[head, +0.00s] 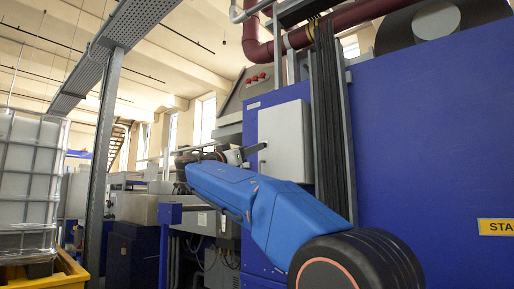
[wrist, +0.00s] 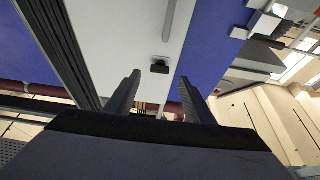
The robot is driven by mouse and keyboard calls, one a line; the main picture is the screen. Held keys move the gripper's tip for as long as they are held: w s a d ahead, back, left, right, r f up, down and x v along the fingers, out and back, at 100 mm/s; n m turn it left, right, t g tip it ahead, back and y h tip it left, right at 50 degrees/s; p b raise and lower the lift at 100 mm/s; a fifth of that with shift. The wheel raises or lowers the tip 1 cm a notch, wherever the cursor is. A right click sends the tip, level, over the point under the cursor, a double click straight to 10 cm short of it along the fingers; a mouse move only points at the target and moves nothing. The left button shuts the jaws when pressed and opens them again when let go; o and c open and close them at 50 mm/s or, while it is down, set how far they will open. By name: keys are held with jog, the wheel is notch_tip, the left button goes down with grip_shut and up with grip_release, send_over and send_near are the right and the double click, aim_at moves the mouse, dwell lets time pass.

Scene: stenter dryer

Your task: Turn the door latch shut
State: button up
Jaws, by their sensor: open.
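The door (head: 285,140) is a pale grey-white panel on the blue machine housing; it also fills the upper middle of the wrist view (wrist: 120,30). The latch (wrist: 160,66) is a small dark block on the door, near its edge. My gripper (head: 262,147) reaches the door's left side in the head view. In the wrist view my gripper (wrist: 160,79) is open, with one dark finger on each side of the latch's line and nothing held between them. The latch appears just beyond the fingertips; I cannot tell the exact gap. In the head view I cannot make the latch out clearly behind my gripper.
A bundle of dark cables (head: 328,110) runs down right of the door. The blue housing (head: 430,150) fills the right side. A grey post (head: 103,150) and a caged white tank (head: 28,170) stand at the left.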

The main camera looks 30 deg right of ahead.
jog(key=shift+x, duration=2.4)
jog(key=shift+c, duration=0.5)
jog(key=c, duration=0.9)
